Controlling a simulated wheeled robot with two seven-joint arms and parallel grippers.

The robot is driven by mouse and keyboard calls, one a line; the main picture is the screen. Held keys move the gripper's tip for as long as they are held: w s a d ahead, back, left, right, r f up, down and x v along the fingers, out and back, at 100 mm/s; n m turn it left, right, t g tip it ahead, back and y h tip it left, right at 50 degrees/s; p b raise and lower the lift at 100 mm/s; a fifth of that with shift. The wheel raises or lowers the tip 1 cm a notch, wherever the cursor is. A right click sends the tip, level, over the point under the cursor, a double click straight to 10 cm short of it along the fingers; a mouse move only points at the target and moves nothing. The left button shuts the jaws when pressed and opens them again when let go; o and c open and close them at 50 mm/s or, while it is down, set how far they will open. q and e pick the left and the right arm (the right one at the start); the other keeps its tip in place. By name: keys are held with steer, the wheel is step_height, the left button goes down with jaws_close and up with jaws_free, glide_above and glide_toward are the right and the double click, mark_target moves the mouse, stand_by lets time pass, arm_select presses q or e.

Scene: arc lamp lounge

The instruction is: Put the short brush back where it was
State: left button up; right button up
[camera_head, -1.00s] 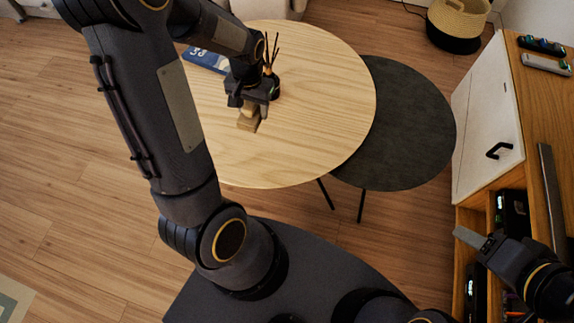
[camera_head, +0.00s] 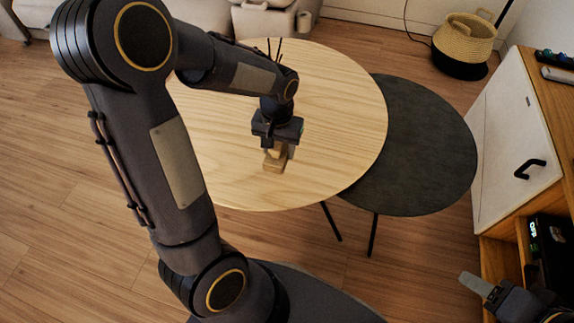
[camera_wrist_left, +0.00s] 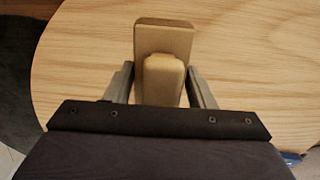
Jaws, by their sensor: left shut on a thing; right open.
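The short brush (camera_head: 275,163) is a small pale wooden block with a narrower raised handle. My left gripper (camera_head: 278,146) is shut on it over the round light-wood table (camera_head: 335,120). In the left wrist view the brush (camera_wrist_left: 165,42) sits between the two fingers of my left gripper (camera_wrist_left: 162,88), which grip its handle. I cannot tell whether the brush touches the tabletop. My right gripper (camera_head: 474,283) is open and empty at the lower right, beside the cabinet; only part of it shows.
A lower dark round table (camera_head: 425,150) stands right of the wooden one. A cabinet with a white door (camera_head: 515,140) is at the right. A woven basket (camera_head: 463,42) stands at the back. Thin dark sticks (camera_head: 273,48) show behind my left arm. Most of the wooden tabletop is clear.

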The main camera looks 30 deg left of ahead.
mark_target(287, 170)
arm_select(q)
steer(key=shift+w+d+f, duration=0.2)
steer(key=shift+d+f, duration=0.15)
steer(key=shift+f, duration=0.15)
steer(key=shift+w+d+f, duration=0.2)
steer(key=shift+d+f, duration=0.15)
steer(key=shift+f, duration=0.1)
steer(key=shift+w+d+f+b, duration=0.15)
steer(key=shift+f+b, duration=0.4)
steer(key=shift+f, duration=0.35)
steer(key=shift+s+d+f+b, duration=0.1)
steer(key=shift+f+b, duration=0.45)
steer(key=shift+f, duration=0.35)
steer(key=shift+f, duration=0.2)
steer(key=o, duration=1)
